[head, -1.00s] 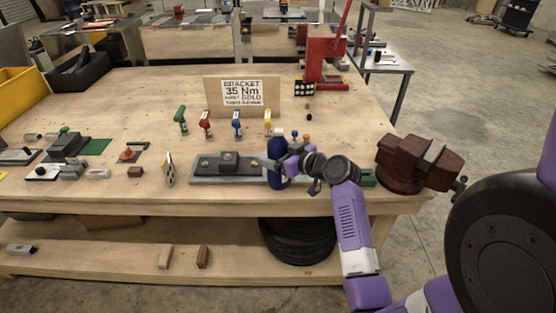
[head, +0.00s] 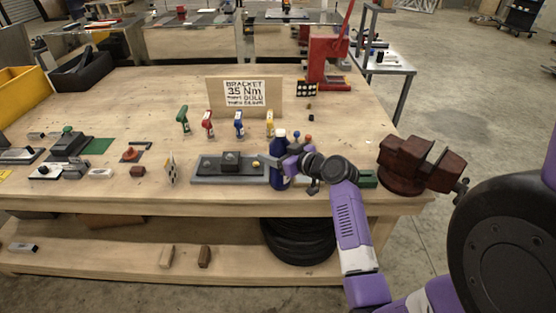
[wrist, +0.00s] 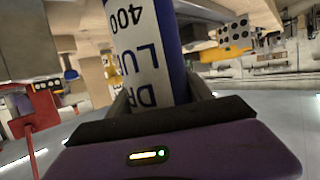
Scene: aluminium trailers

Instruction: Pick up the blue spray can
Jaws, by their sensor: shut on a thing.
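The blue spray can (head: 279,155) stands upright at the front of the wooden workbench, beside the right end of a grey fixture plate. In the wrist view the can (wrist: 150,50) fills the space between the fingers, its white label with dark lettering upside down. My gripper (head: 289,167) reaches it from the right and is shut on it; the fingers also show in the wrist view (wrist: 160,97).
The grey fixture plate (head: 210,170) is just left of the can. A red vise (head: 404,165) stands at the bench's right corner. Several coloured-handled tools (head: 208,124) and a cardboard sign (head: 272,88) stand behind.

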